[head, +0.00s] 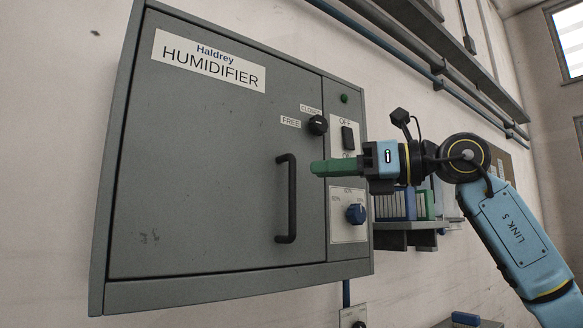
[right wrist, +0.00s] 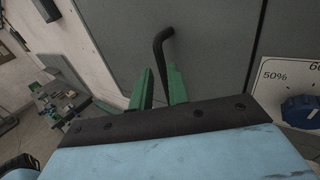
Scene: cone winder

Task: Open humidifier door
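The grey humidifier door (head: 200,150) lies flush in its cabinet and looks closed. Its black bar handle (head: 291,205) stands upright near the door's right edge. A black latch knob (head: 318,125) sits above it, between labels reading FREE and CLOSED; its exact setting is too small to tell. My right gripper (head: 318,168) has green fingers pointing left, just right of the handle's upper part. In the right wrist view the fingers (right wrist: 162,88) are apart, and the handle (right wrist: 161,50) shows beyond and between them; contact is not visible. My left gripper is not in view.
Right of the door are a green lamp (head: 344,98), a black OFF switch (head: 348,138) and a blue dial (head: 356,214). A shelf (head: 405,228) with blue and green items is behind my right arm. Pipes (head: 400,60) run along the wall above.

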